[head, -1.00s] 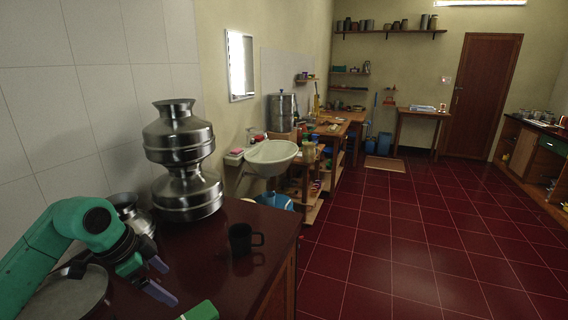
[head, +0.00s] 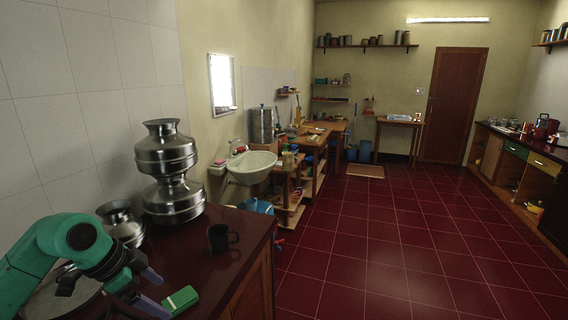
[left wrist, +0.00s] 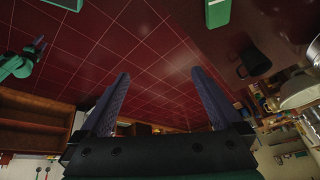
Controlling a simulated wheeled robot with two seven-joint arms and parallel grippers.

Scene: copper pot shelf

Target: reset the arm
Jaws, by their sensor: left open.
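My left arm comes in from the lower left of the head view. Its left gripper (head: 154,292) is open and empty, with two purple-grey fingers apart over the dark counter (head: 205,272). The left wrist view shows the same open fingers (left wrist: 160,76) with nothing between them and red floor beyond. A green arm at the left of that view ends in what looks like my right gripper (left wrist: 38,46); it is too small to tell its jaws. The right gripper does not show in the head view.
A black mug (head: 220,238) stands on the counter, right of and beyond the left gripper. Stacked steel pots (head: 168,160) and a smaller steel pot (head: 122,226) stand behind. A sink (head: 250,166) is past the counter. The red tiled floor (head: 380,240) is open at right.

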